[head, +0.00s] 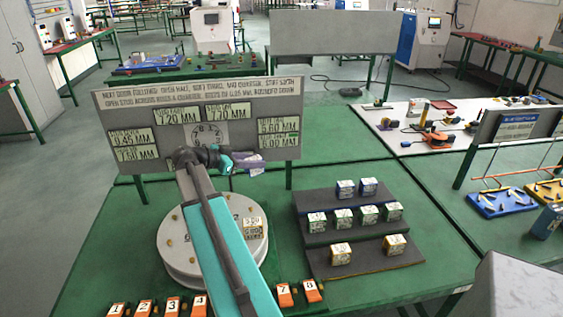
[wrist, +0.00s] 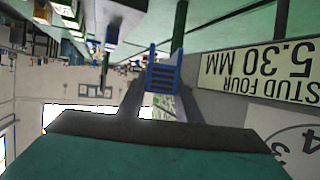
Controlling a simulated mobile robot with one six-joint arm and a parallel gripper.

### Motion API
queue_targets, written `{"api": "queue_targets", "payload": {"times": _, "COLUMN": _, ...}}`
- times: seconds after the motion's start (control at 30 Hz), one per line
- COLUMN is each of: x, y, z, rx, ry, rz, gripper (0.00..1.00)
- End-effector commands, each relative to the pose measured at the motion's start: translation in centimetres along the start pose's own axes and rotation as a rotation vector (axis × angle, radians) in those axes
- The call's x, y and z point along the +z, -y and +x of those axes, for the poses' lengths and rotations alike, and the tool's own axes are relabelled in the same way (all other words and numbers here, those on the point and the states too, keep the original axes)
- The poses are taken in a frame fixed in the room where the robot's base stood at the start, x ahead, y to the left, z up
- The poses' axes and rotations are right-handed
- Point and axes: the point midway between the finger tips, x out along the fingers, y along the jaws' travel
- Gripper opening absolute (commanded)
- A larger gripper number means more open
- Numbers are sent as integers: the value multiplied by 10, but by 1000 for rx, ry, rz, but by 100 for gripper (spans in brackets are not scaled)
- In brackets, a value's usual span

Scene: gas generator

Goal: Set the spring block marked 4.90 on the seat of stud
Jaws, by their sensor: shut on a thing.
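My gripper (head: 228,160) is raised in front of the display board, beyond the round white drum (head: 182,258). It is shut on a blue block (wrist: 163,72) with slatted sides, which shows between the two fingers in the wrist view. In the head view a small purple and pale piece (head: 250,161) shows at the gripper's tip. I cannot read a mark on the held block. One block (head: 253,227) with pale, marked faces sits on the right of the drum top. My arm hides much of the drum, and I cannot tell the stud seats apart.
The display board (head: 282,150) carries stud readings; a "STUD FOUR 5.30 MM" label (wrist: 262,75) appears upside down in the wrist view. A dark stepped rack (head: 320,269) to the right holds several blocks. Orange numbered tags (head: 172,306) line the front. Green table is clear between drum and rack.

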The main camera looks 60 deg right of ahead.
Motion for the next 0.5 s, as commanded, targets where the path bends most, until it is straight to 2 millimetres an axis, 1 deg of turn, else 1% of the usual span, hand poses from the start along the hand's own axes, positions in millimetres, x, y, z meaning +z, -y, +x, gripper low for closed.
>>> {"api": "queue_targets", "payload": {"times": 0.03, "x": 6, "y": 7, "z": -17, "rx": -36, "ry": -1, "rz": -14, "gripper": 0}}
{"api": "queue_targets", "payload": {"times": 0.17, "x": 21, "y": 25, "z": -55, "rx": -124, "ry": -1, "rz": -51, "gripper": 0}}
{"api": "queue_targets", "payload": {"times": 0.2, "x": 26, "y": 30, "z": -68, "rx": -153, "ry": -2, "rz": -63, "gripper": 0}}
{"api": "queue_targets", "payload": {"times": 0.37, "x": 46, "y": 49, "z": -117, "rx": -275, "ry": -1, "rz": -112, "gripper": 0}}
{"api": "queue_targets", "payload": {"times": 0.5, "x": 66, "y": 62, "z": -163, "rx": -391, "ry": -1, "rz": -160, "gripper": 0}}
